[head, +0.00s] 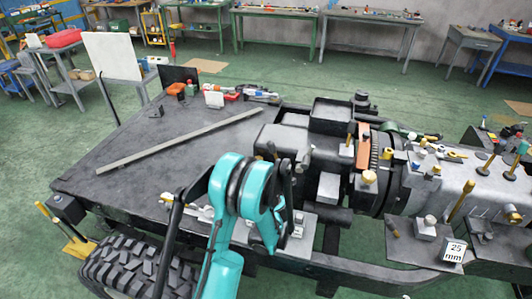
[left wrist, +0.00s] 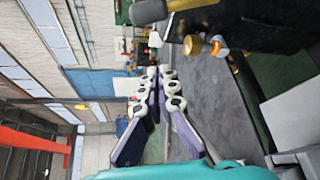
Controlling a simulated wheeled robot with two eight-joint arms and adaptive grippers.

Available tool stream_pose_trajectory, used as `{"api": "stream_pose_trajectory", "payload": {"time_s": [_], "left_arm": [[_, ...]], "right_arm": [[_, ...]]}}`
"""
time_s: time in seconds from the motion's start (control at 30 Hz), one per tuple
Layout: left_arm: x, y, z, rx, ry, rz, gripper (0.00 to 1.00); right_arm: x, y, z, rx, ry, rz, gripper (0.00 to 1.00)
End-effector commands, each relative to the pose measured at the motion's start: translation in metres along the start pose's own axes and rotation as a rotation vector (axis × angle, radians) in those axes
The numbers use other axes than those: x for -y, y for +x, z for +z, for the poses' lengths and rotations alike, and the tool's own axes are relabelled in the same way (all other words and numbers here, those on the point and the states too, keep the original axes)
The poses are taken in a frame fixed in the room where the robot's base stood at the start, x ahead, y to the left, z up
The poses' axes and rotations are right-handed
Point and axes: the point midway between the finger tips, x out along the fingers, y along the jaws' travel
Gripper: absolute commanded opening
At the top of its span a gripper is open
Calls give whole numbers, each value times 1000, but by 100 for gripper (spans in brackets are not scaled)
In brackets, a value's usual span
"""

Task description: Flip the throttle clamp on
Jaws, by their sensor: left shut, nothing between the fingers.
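The chassis frame (head: 150,165) carries an engine block with several levers, knobs and clamp-like parts; I cannot tell for certain which one is the throttle clamp. In the left wrist view a dark rounded lever end (left wrist: 150,12) and a brass knob with an orange collar (left wrist: 193,45) lie beyond my fingertips. My left gripper (head: 285,168) is over the near middle of the chassis, beside the engine block, with its teal arm hiding part of the plate. In the left wrist view its fingers (left wrist: 160,76) are shut and empty, apart from the knob. My right gripper is not in view.
A long grey bar (head: 180,140) lies on the flat deck. A black open box (head: 332,115) stands on the engine block. A large tyre (head: 135,270) is at the near left. Workbenches line the wall.

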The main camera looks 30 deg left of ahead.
Motion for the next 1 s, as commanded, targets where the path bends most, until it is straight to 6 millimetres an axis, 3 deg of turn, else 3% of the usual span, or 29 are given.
{"api": "stream_pose_trajectory", "payload": {"time_s": [0.27,0.63,0.8,1.0], "left_arm": [[0,23,0,0,1,1,0],[1,101,-1,0,2,2,0],[1,92,25,4,3,0,0],[0,87,38,3,2,1,0]], "right_arm": [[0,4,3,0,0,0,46],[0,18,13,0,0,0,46],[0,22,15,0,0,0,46],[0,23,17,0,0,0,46]]}}
